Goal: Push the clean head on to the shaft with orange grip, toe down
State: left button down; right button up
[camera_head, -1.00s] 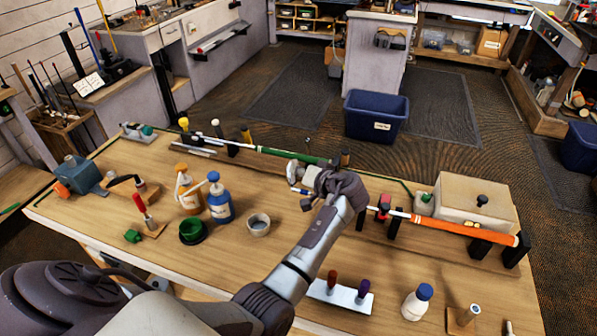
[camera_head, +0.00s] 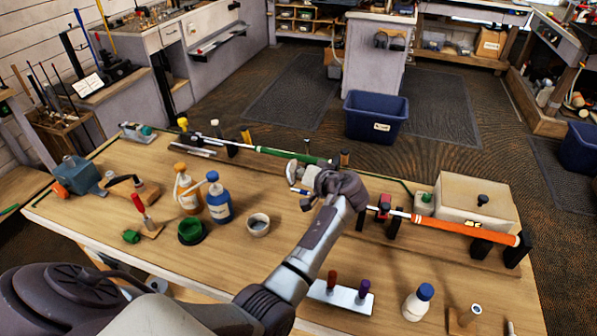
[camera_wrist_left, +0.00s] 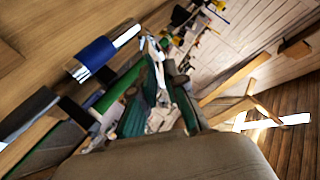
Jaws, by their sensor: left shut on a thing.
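The shaft with the orange grip (camera_head: 465,231) lies level on black supports at the right of the bench, its bare end pointing left past a red clamp (camera_head: 384,204). My left gripper (camera_head: 306,180) is above the middle of the bench, left of that bare end and apart from it. It is shut on a silver club head (camera_head: 292,171), partly hidden by the fingers. In the left wrist view the fingers (camera_wrist_left: 160,88) close around a pale metal piece (camera_wrist_left: 155,118); its toe direction is hard to tell. My right gripper is out of view.
A shaft with a green grip (camera_head: 292,156) lies behind my gripper. A beige box (camera_head: 460,205) stands behind the orange grip. Blue and orange bottles, a cup (camera_head: 258,225) and a white bottle (camera_head: 417,303) stand in front. The bench between the cup and the supports is mostly clear.

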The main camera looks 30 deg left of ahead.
pick_arm(q)
jog(key=shift+w+d+b, duration=0.2)
jog(key=shift+d+b, duration=0.15)
jog(key=shift+d, duration=0.3)
jog(key=shift+w+d, duration=0.1)
jog(key=shift+d, duration=0.3)
jog(key=shift+d, duration=0.1)
dwell(1.4)
jog(key=shift+d, duration=0.1)
jog(key=shift+w+d+b, duration=0.25)
jog(key=shift+d+b, duration=0.5)
jog(key=shift+d, duration=0.3)
